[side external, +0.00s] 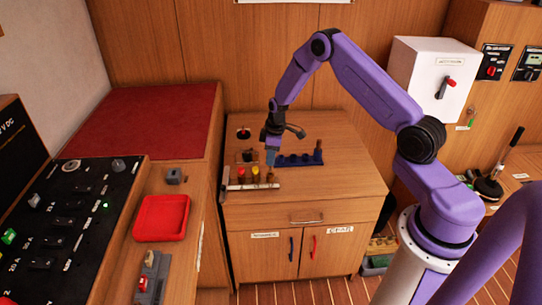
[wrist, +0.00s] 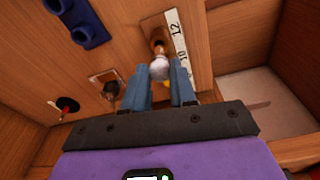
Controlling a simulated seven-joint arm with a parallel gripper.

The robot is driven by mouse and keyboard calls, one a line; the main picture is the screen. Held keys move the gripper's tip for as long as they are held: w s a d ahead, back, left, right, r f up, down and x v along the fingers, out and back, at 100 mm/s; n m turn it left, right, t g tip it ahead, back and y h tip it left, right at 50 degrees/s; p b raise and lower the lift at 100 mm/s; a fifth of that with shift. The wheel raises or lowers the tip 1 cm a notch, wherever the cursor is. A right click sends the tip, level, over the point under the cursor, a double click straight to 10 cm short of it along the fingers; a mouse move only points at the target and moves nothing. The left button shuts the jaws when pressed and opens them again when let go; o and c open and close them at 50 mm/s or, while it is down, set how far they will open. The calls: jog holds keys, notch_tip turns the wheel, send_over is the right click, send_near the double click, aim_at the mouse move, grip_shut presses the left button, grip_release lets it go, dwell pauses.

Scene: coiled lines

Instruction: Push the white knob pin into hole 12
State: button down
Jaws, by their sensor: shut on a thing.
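The white knob pin (wrist: 159,69) shows as a round white knob between the fingertips of my gripper (wrist: 160,84) in the wrist view. My gripper is shut on it. The pin's shaft is mostly hidden behind the knob. A tan piece (wrist: 157,44) shows just beyond the knob, beside the label 12 on the white number strip (wrist: 175,36). I cannot tell whether the pin is in the hole or above it. In the side view my gripper (side external: 271,158) points down over the right end of the pin rail (side external: 251,186), and the knob is too small to make out.
A red pin (side external: 241,174) and a yellow pin (side external: 255,174) stand in the rail left of my gripper. A blue rack (side external: 300,159) lies behind on the right. A square plate (side external: 247,156) and a dark round fitting (side external: 243,134) are on the cabinet top. Its front right is clear.

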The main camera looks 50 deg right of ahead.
jog(key=shift+f, duration=0.15)
jog(key=shift+f, duration=0.35)
jog(key=shift+f, duration=1.45)
jog(key=c, duration=0.5)
grip_release()
jog(key=shift+r, duration=0.15)
jog(key=shift+r, duration=2.4)
